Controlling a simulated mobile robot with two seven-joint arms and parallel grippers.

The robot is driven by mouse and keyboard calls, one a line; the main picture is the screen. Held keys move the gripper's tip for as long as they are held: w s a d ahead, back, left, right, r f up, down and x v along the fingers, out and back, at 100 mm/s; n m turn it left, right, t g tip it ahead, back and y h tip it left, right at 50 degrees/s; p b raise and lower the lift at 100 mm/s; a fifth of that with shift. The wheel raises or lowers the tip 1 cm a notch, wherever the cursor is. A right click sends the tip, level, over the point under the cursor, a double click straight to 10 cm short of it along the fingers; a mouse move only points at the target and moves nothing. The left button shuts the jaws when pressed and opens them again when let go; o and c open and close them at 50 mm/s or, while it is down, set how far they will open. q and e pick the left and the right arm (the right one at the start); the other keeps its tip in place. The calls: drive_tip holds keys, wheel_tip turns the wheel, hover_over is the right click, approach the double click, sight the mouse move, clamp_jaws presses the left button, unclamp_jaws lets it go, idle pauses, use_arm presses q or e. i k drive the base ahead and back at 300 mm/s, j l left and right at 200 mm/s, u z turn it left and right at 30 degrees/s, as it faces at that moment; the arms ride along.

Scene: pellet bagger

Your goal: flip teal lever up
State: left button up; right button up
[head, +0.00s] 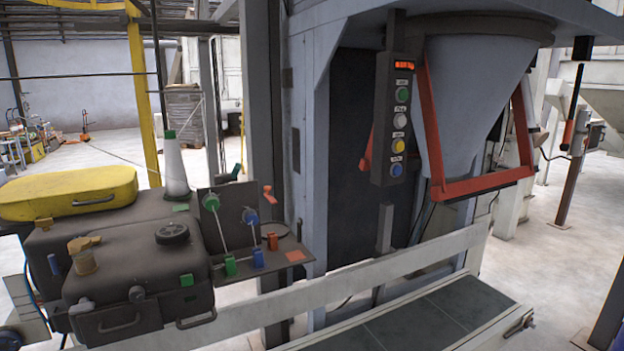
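A dark panel (236,204) at the left centre carries small coloured parts. A green round knob (211,201) and a blue round knob (250,215) sit on it, each with a thin pale rod running down. A green block (231,266) and a blue block (258,258) are at the rods' lower ends. A small green-tipped piece (237,169) sticks up behind the panel. None is clearly teal, so I cannot tell which is the teal lever or how it stands. Neither of my grippers is in view.
Dark cases (140,265) and a yellow case (68,194) crowd the left. A control box with coloured buttons (398,118) hangs at the centre. A red frame (486,187) surrounds the hopper (468,95). A conveyor (436,318) runs along the front. Floor is open at right.

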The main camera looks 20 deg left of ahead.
sight(231, 177)
drive_tip(key=i+l, duration=0.4)
drive_tip(key=i+l+u, duration=0.15)
drive_tip(key=u, duration=0.35)
drive_tip(key=i+l+u, duration=0.1)
drive_tip(key=u, duration=1.05)
